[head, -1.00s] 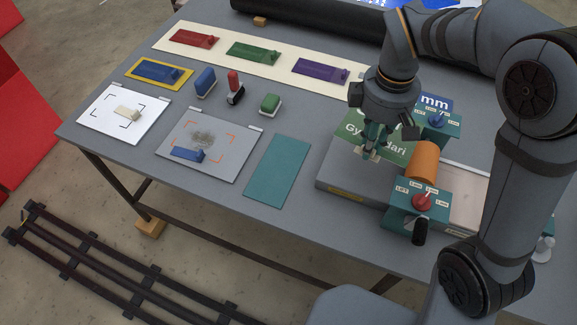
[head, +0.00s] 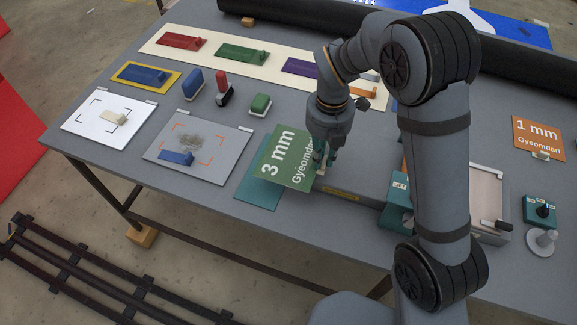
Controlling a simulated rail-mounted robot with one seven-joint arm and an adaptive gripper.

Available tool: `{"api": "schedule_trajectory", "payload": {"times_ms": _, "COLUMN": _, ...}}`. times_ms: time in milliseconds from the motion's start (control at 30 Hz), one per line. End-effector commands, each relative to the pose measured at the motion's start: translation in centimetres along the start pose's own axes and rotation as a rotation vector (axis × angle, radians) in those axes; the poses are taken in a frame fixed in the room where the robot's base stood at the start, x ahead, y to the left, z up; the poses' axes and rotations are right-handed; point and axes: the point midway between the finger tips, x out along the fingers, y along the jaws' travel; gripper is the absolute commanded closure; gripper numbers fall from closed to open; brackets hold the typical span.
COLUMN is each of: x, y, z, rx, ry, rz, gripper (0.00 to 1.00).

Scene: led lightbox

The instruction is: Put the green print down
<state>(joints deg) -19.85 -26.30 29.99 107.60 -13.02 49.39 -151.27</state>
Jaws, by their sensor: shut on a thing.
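The green print (head: 283,158), lettered "3 mm Gyeomdari", is a flat sheet at mid-table in the head view. My gripper (head: 323,168) is shut on its right edge. The print overlaps most of a flat teal mat (head: 256,196), whose left and front parts show. Whether the print touches the mat or hangs above it, I cannot tell. My arm hides part of the table behind the gripper.
A grey machine (head: 350,188) stands right of the print, largely behind my arm. A green-topped stamp (head: 260,104) stands behind. An orange print (head: 539,135) is at the right.

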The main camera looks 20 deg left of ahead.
Motion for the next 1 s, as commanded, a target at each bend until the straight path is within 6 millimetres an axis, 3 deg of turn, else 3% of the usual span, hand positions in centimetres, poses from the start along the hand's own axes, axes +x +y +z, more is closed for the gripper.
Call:
{"api": "schedule_trajectory", "payload": {"times_ms": 200, "x": 2.7, "y": 5.0, "z": -0.6, "rx": 0.0, "ry": 0.002, "rz": -0.002, "gripper": 1.0}}
{"api": "schedule_trajectory", "payload": {"times_ms": 333, "x": 3.8, "y": 6.6, "z": -0.6, "rx": 0.002, "ry": 0.001, "rz": -0.001, "gripper": 1.0}}
{"api": "schedule_trajectory", "payload": {"times_ms": 467, "x": 4.4, "y": 7.2, "z": -0.7, "rx": 0.005, "ry": 0.001, "rz": -0.001, "gripper": 1.0}}
{"api": "schedule_trajectory", "payload": {"times_ms": 767, "x": 8.0, "y": 7.2, "z": -0.7, "rx": 0.004, "ry": 0.002, "rz": -0.002, "gripper": 1.0}}
{"api": "schedule_trajectory", "payload": {"times_ms": 1000, "x": 8.3, "y": 7.2, "z": -0.7, "rx": 0.004, "ry": 0.0, "rz": 0.0, "gripper": 1.0}}
